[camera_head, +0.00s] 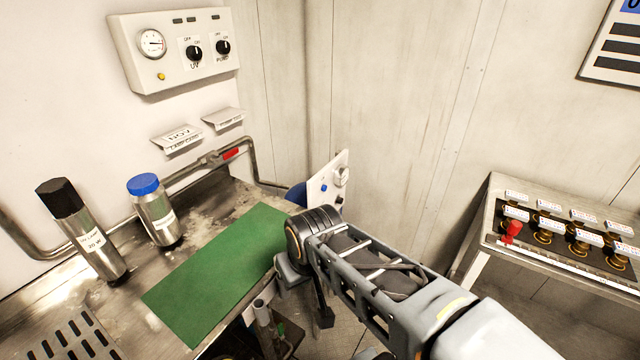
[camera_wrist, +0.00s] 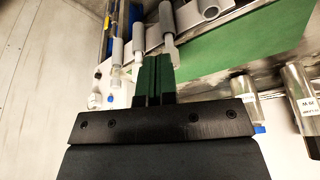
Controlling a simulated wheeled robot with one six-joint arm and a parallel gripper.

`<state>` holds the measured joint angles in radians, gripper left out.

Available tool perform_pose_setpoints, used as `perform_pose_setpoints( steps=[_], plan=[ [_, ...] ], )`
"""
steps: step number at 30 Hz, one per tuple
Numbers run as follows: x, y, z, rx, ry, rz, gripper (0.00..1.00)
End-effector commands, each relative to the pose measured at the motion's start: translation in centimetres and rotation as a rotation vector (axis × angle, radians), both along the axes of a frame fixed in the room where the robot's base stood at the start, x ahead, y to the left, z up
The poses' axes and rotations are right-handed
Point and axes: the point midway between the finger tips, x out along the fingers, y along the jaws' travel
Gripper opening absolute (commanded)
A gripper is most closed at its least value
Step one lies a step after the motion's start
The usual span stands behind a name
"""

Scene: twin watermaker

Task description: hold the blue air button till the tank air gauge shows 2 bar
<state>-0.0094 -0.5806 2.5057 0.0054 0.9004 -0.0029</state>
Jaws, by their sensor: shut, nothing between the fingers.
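A small white panel (camera_head: 322,192) stands beyond the bench's right end, in front of the corner wall. It carries the blue air button (camera_head: 323,188) and a small round gauge (camera_head: 341,176), whose reading is too small to tell. In the wrist view the blue button (camera_wrist: 110,98) and the gauge (camera_wrist: 95,101) show at the left, beside my fingers. My gripper (camera_wrist: 159,58) is shut and empty, with its fingertips near grey pipe ends and apart from the button. In the head view my arm hides the fingers.
A green mat (camera_head: 215,275) lies on the metal bench, with a blue-capped bottle (camera_head: 155,212) and a black-capped cylinder (camera_head: 85,232) to its left. Grey pipes (camera_wrist: 139,42) are close to my fingers. A valve console (camera_head: 565,235) stands at the right. A control box (camera_head: 175,48) hangs on the wall.

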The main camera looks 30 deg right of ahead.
Motion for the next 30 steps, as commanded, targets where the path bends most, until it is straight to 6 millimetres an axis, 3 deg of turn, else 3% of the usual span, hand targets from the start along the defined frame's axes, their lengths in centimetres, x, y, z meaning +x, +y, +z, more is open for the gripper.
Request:
perform_pose_setpoints(
  steps=[8,11,13,18,21,24,30],
  plan=[
    [0.8,-0.1,-0.5,0.040,-0.001,-0.036,0.00],
    [3.2,-0.6,-1.3,0.147,-0.019,-0.136,0.00],
    [6.1,-1.6,-2.1,0.261,-0.053,-0.252,0.00],
    [14.0,-8.3,-3.8,0.546,-0.208,-0.605,0.00],
    [16.9,-13.1,-4.5,0.656,-0.306,-0.776,0.00],
    [18.6,-17.4,-5.2,0.731,-0.387,-0.913,0.00],
    [19.9,-24.7,-6.8,0.826,-0.514,-1.123,0.00]
  ],
)
